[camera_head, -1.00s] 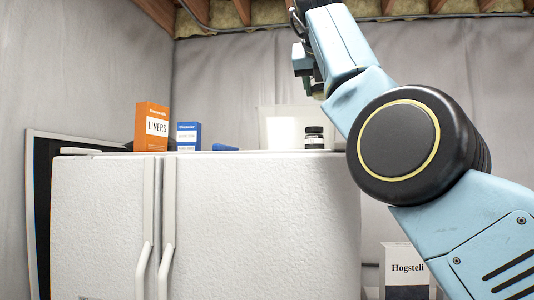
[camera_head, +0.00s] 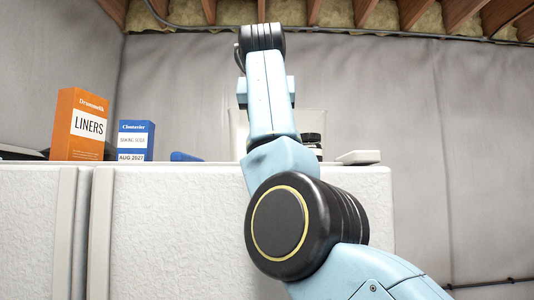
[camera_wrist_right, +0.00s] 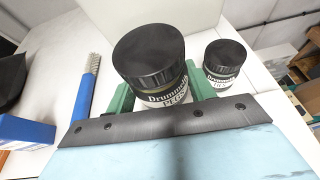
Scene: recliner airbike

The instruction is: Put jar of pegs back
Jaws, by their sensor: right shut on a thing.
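In the head view my right arm hides the gripper and this jar above the refrigerator (camera_head: 185,215). Whether the jar touches the top is unclear. A second black-lidded jar (camera_wrist_right: 223,65) stands on the white top, right of the held one. It shows partly behind my arm in the head view (camera_head: 312,140). My left gripper is out of view.
An orange LINERS box (camera_head: 80,125) and a blue-white box (camera_head: 135,141) stand at left on the refrigerator. A blue-handled brush (camera_wrist_right: 86,88) lies left of the held jar. A pale container (camera_head: 237,130) stands behind my arm.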

